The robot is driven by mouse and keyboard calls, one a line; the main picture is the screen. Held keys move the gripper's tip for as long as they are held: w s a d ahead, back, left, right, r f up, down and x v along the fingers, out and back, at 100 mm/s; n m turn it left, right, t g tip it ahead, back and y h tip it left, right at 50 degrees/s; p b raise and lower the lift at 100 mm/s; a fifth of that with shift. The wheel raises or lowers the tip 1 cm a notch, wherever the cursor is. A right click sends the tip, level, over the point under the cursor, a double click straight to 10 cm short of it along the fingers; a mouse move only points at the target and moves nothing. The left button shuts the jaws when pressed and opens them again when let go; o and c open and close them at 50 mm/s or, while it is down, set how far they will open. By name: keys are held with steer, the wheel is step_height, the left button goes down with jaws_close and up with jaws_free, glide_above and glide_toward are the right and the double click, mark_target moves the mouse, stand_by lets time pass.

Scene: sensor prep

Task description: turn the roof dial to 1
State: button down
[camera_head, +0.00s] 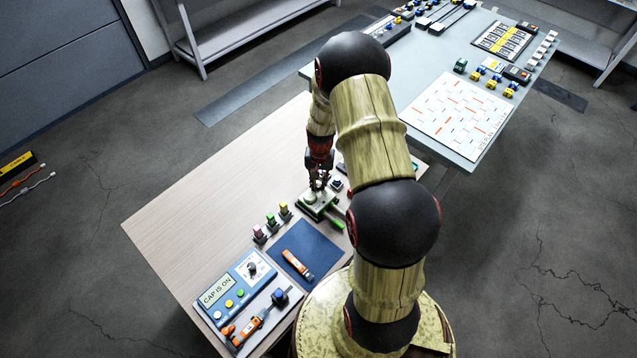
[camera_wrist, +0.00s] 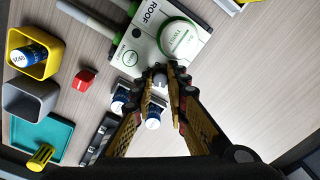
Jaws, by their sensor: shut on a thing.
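The white panel marked ROOF (camera_wrist: 150,25) shows at the top of the wrist view, with a large white disc with a green rim (camera_wrist: 180,40) on it. In the head view this green and white unit (camera_head: 312,206) sits on the wooden table under my gripper (camera_head: 318,186). In the wrist view my gripper (camera_wrist: 167,70) points at the panel's lower edge, its fingers close together. A small grey knob (camera_wrist: 160,78) shows between the fingertips; it looks like the roof dial. Its pointer and any number marks are hidden or too small to read.
Blue-labelled cylinders (camera_wrist: 121,103) stand close beside the fingers. A yellow bin (camera_wrist: 33,52), a grey bin (camera_wrist: 28,98), a teal tray (camera_wrist: 45,138) and a red piece (camera_wrist: 85,78) lie left. In the head view, a blue mat (camera_head: 300,245) and a CAP IS ON panel (camera_head: 236,288) are nearer.

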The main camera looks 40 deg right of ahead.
mark_target(319, 186)
steer(key=c, duration=1.7)
jaws_free()
step_height(319, 186, up, 12)
steer(key=shift+s+d, duration=0.1)
steer(key=shift+s, duration=0.05)
